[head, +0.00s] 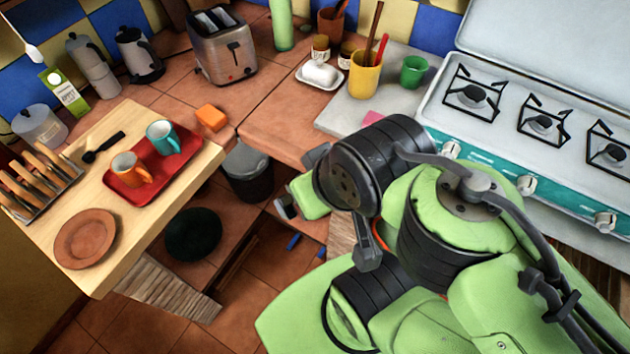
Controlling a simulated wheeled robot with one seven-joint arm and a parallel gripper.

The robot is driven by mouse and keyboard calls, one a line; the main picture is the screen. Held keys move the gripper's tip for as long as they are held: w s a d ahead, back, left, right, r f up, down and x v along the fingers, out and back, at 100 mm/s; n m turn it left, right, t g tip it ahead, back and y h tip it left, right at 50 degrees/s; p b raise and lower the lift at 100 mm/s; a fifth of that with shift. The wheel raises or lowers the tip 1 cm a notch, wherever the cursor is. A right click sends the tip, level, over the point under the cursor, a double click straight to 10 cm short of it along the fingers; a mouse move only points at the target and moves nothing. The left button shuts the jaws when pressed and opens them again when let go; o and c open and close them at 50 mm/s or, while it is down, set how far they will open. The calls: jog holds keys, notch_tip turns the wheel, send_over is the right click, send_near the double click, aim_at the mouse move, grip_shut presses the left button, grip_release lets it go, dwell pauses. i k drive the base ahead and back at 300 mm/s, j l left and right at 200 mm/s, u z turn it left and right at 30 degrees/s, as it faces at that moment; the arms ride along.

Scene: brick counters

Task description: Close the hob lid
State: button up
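The hob (508,135) is at the right, a white top with a teal front panel. Several black burners and pan supports show on it, with white knobs along the front. Its white lid (550,45) stands raised along the back edge, open, and runs out of the picture at the top right. My green and black arm fills the lower middle and right, in front of the hob. What seems to be my gripper (287,207) shows only in part, left of the arm's black joint, below the counter edge and well away from the lid. Its fingers cannot be made out.
Left of the hob, the counter holds a green cup (413,71), a yellow utensil pot (365,73), a butter dish (320,75) and a toaster (222,45). A wooden table (150,225) with a red tray (135,188) and mugs stands left. The burners are bare.

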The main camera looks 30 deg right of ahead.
aim_at(581, 49)
jog(key=z, duration=2.5)
